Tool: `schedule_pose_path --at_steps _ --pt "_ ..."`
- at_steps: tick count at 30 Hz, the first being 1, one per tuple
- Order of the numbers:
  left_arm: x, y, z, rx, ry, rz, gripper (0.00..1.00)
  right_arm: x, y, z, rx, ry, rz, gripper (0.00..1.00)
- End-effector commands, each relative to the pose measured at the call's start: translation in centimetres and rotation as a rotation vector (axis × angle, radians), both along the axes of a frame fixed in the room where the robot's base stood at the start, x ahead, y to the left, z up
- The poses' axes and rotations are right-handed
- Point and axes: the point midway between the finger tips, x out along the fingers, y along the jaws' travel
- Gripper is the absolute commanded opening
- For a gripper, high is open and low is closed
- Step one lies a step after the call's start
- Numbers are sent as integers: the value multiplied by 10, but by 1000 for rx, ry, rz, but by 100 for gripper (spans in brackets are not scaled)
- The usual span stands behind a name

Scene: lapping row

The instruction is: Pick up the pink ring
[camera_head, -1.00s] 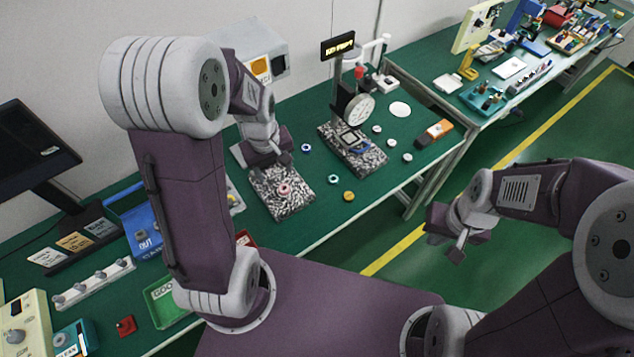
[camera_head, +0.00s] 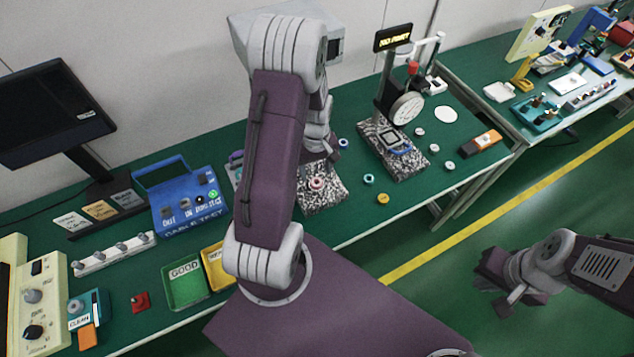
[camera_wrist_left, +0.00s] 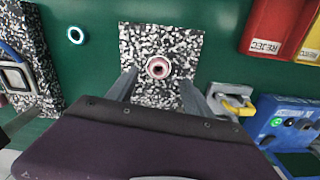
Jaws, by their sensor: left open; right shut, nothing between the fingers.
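The pink ring (camera_head: 317,183) lies on a speckled granite plate (camera_head: 322,200) on the green bench. In the left wrist view the pink ring (camera_wrist_left: 158,67) sits on the plate, ahead of and between the two fingers of my left gripper (camera_wrist_left: 157,88), which is open and empty. In the head view my left gripper is mostly hidden behind my left arm, near the plate's back edge. My right gripper (camera_head: 496,287) is shut and empty, out over the floor right of the bench.
A dial gauge stand (camera_head: 407,108) on another granite plate stands to the right.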

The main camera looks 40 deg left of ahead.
Motion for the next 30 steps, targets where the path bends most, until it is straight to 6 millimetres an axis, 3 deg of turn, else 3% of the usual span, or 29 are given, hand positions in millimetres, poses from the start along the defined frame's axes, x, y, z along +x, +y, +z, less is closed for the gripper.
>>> schedule_pose_path --at_steps 9,16,17,23,30 --pt "3 0 -48 0 3 0 60 0 0 1 0 0 0 0" --pt "4 0 -51 0 -1 0 60 0 0 1 0 0 0 0" --pt "4 0 -51 0 -1 0 57 0 0 1 0 0 0 0" --pt "4 0 -51 1 -1 0 1 0 0 1 0 0 0 0" --pt "4 0 -50 0 -1 0 0 0 0 1 0 0 0 0"
